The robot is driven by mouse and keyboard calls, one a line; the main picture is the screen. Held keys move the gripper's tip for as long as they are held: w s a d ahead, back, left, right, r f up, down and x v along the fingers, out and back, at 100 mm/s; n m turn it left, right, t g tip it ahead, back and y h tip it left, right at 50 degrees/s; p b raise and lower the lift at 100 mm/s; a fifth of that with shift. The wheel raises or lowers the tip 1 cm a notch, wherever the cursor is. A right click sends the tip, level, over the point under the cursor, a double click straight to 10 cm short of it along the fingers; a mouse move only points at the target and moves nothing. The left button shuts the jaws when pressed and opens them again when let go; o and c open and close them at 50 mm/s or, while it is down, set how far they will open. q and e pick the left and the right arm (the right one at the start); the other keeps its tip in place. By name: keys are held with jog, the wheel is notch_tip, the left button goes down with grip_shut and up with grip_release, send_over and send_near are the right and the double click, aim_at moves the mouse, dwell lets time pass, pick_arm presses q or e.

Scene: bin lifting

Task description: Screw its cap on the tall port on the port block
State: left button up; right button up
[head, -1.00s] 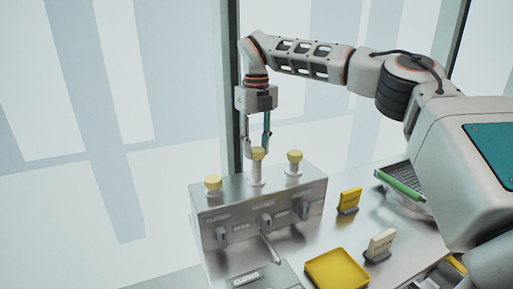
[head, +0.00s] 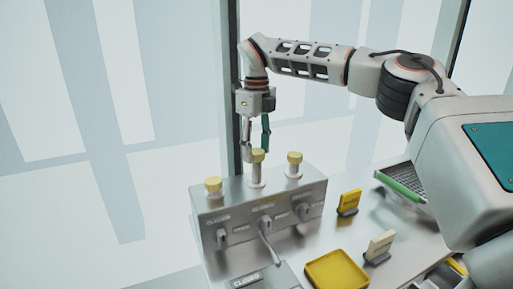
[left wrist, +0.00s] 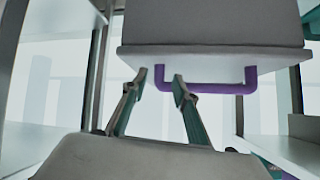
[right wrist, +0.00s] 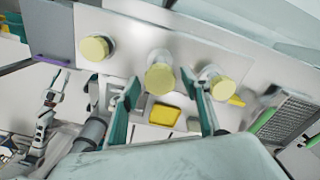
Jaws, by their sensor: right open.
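The grey port block (head: 280,238) has three ports topped by yellow caps. The tall port (head: 255,176) is the middle one, and its yellow cap (head: 257,155) sits upright on top; whether it is tight cannot be told. My right gripper (head: 256,150) points down at this cap, with its fingers open. In the right wrist view, the tall port's cap (right wrist: 160,78) lies between the spread fingertips (right wrist: 160,80), with gaps on both sides. My left gripper (left wrist: 160,76) is open and empty in the left wrist view, next to a purple handle (left wrist: 215,88).
Shorter capped ports flank the tall one, left (head: 213,186) and right (head: 294,160). Levers line the block's front.

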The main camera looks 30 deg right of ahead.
jog(key=n, duration=0.8)
jog(key=c, duration=0.9)
jog(key=m, duration=1.2)
jog(key=shift+b, duration=0.35)
